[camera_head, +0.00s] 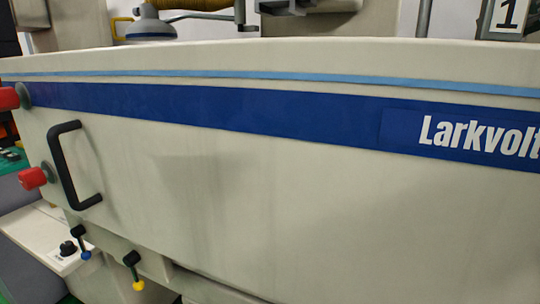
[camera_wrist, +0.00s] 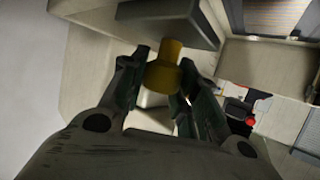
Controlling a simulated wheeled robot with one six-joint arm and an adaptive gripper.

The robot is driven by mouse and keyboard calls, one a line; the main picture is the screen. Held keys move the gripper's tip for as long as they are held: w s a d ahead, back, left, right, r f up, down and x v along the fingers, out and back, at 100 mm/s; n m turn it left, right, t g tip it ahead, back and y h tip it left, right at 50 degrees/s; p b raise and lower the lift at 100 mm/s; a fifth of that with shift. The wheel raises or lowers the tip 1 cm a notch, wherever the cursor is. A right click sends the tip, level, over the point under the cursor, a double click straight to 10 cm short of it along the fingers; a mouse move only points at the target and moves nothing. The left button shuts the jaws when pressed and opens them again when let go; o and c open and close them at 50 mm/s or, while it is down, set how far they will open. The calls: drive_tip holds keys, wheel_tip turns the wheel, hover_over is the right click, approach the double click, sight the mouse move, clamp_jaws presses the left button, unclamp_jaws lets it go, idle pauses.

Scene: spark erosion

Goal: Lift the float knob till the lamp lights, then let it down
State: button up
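A brass-yellow knob (camera_wrist: 164,75), apparently the float knob, shows in the wrist view with a narrower neck and a wider round part. My gripper (camera_wrist: 164,70) has its two dark fingers on either side of it, with the fingertips close to its sides. Whether the pads press on it or stand slightly apart cannot be told. The gripper is not in the head view. I cannot make out a lit lamp in either view.
The head view is filled by a cream machine panel (camera_head: 250,190) with a blue band. A black handle (camera_head: 66,168), two red knobs (camera_head: 33,178), and a blue-tipped (camera_head: 85,254) and a yellow-tipped lever (camera_head: 137,284) are at its left. A grey overhang (camera_wrist: 135,20) is beside the brass knob.

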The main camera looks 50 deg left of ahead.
drive_tip(key=shift+r, duration=1.3)
drive_tip(key=shift+f, duration=0.25)
idle(1.0)
drive_tip(key=shift+f, duration=1)
drive_tip(key=o, duration=0.8)
drive_tip(key=shift+v, duration=3.9)
drive_tip(key=shift+f, duration=0.1)
